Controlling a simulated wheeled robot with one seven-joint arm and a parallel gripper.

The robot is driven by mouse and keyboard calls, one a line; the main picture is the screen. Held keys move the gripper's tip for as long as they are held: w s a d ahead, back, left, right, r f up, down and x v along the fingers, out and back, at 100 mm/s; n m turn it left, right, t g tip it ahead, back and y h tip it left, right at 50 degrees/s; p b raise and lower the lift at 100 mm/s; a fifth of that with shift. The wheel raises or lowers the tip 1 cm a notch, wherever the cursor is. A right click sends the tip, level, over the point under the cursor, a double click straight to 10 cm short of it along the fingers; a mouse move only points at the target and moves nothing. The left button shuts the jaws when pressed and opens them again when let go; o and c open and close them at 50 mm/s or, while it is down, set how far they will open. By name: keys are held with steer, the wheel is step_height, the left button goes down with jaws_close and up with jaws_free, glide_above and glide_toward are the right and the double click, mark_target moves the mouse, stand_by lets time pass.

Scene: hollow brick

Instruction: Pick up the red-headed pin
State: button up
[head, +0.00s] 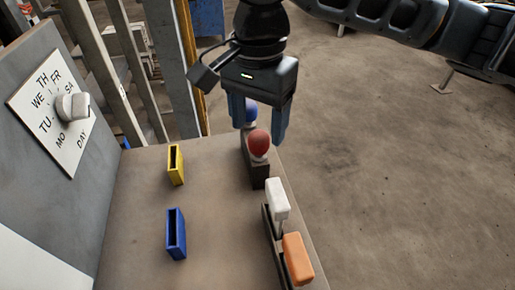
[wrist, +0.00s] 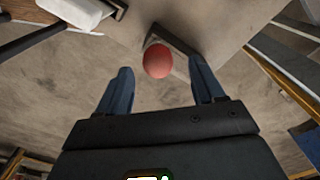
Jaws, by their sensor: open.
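The red-headed pin (head: 259,143) stands upright in a dark hollow block (head: 255,172) near the right edge of the table. Its rounded red head (wrist: 158,61) shows in the wrist view between the fingertips, with part of the dark block behind it. My gripper (head: 260,127) is above the block with its fingers pointing down, open and empty. In the wrist view my gripper (wrist: 160,66) has one finger on each side of the red head, with a gap on both sides. The pin's lower part is hidden in the block.
A white-topped piece (head: 277,198) and an orange-topped piece (head: 298,258) stand in front. Yellow (head: 176,166) and blue (head: 176,235) slotted boxes are left. A dial panel (head: 55,110) borders the table (head: 140,205).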

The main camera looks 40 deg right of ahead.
mark_target(259, 133)
step_height(259, 133, down, 5)
steer(key=shift+s+f, duration=0.1)
steer(key=shift+s, duration=0.05)
steer(key=c, duration=1.2)
